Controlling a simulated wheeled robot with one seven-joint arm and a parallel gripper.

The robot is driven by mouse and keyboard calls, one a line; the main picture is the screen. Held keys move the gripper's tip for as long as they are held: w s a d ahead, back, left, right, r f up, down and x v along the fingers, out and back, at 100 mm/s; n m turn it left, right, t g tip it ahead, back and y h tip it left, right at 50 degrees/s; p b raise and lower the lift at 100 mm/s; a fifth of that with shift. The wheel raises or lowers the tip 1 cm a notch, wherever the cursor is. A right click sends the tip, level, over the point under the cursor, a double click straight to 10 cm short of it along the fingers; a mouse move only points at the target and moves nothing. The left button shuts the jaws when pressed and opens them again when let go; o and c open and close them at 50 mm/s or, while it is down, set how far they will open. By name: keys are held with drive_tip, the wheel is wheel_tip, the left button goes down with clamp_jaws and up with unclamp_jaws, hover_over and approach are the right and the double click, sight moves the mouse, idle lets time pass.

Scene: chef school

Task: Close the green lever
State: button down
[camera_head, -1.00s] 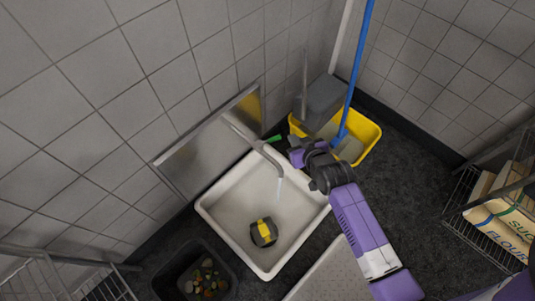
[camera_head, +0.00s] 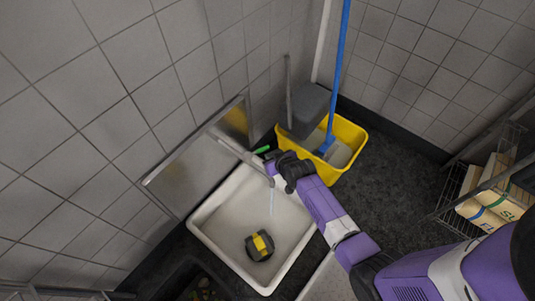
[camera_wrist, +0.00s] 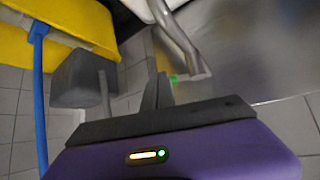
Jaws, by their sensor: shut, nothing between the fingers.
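The green lever (camera_head: 262,149) shows as a small green piece beside the grey tap (camera_head: 240,152), at the sink's far right corner. A thin stream of water falls from the spout. In the wrist view, a bit of the green lever (camera_wrist: 182,78) shows just past the fingers, next to the metal tap (camera_wrist: 180,35). Part of the lever is hidden behind the fingers.
The white sink (camera_head: 285,262) holds a dark, yellow-banded object (camera_head: 259,245). A yellow mop bucket (camera_head: 348,135) with a grey wringer (camera_head: 308,108) and blue handle (camera_head: 338,75) stands behind my gripper. A metal panel (camera_head: 190,165) backs the sink. A wire rack stands at right.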

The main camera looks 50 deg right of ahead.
sight(266, 149)
drive_tip(key=shift+w+d+f, duration=0.15)
drive_tip(key=shift+w+d, duration=0.05)
drive_tip(key=shift+w, duration=0.3)
drive_tip(key=shift+w+d+f, duration=0.1)
drive_tip(key=shift+w+d, duration=0.1)
drive_tip(key=shift+w, duration=0.3)
drive_tip(key=shift+w+d+f+b, duration=0.15)
drive_tip(key=shift+w+d+b, duration=0.75)
drive_tip(key=shift+w+b, duration=0.2)
drive_tip(key=shift+w+d, duration=0.15)
drive_tip(key=shift+w, duration=0.05)
drive_tip(key=shift+s+r, duration=0.1)
drive_tip(key=shift+r, duration=0.1)
